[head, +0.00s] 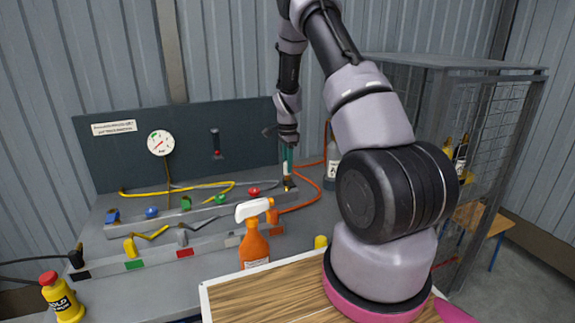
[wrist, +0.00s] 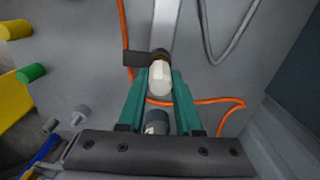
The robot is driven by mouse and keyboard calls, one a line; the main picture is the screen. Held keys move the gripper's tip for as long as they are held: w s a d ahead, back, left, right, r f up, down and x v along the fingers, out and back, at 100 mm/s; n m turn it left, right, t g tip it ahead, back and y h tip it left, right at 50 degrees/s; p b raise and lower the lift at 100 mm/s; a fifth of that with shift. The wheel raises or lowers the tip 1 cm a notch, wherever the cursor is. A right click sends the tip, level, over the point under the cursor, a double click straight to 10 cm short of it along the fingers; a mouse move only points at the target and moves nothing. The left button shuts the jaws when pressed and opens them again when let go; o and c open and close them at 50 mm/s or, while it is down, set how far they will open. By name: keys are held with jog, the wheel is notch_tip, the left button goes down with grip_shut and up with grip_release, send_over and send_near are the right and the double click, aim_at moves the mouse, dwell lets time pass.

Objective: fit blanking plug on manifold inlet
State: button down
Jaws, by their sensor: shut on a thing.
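My gripper (head: 287,160) has teal fingers and points down at the right end of the upper grey manifold rail (head: 205,214). In the wrist view my gripper (wrist: 160,82) is shut on a white, round-ended piece (wrist: 160,78), which looks like the blanking plug. A dark brown fitting (head: 289,184) is just below the fingertips at the rail's end. In the wrist view this brown fitting (wrist: 160,55) touches or overlaps the white piece's far end, with a dark flat tab beside it. I cannot tell whether the plug is seated.
An orange spray bottle (head: 254,243) stands in front of the rail. An orange hose (head: 305,205) loops right of the fitting. A dark panel with a gauge (head: 160,143) rises behind. A yellow bottle (head: 62,299) stands front left, and a mesh cage (head: 490,150) is at right.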

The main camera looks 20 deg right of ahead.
jog(key=shift+f, duration=0.8)
jog(key=c, duration=0.5)
grip_release()
jog(key=shift+r, duration=0.1)
notch_tip(320, 180, up, 11)
jog(key=shift+r, duration=0.1)
jog(key=s+a+r+n+t+y, duration=0.1)
jog(key=s+a+r+n+t, duration=0.15)
jog(key=s+r, duration=0.6)
jog(key=s+a+r+n+t, duration=0.1)
jog(key=s+a+r+n, duration=0.3)
jog(key=r, duration=0.8)
jog(key=s+a+r+n+t, duration=0.1)
jog(key=s+r+n, duration=0.1)
jog(key=s, duration=0.4)
jog(key=s+a+r+n+t, duration=0.1)
jog(key=s+r+n, duration=0.1)
jog(key=s, duration=0.5)
jog(key=s+a+r+n+t+y, duration=0.1)
jog(key=s+r+n, duration=0.1)
jog(key=s, duration=0.5)
jog(key=shift+a+r+n+t, duration=0.35)
jog(key=shift+a+r+n, duration=0.05)
jog(key=shift+n, duration=0.05)
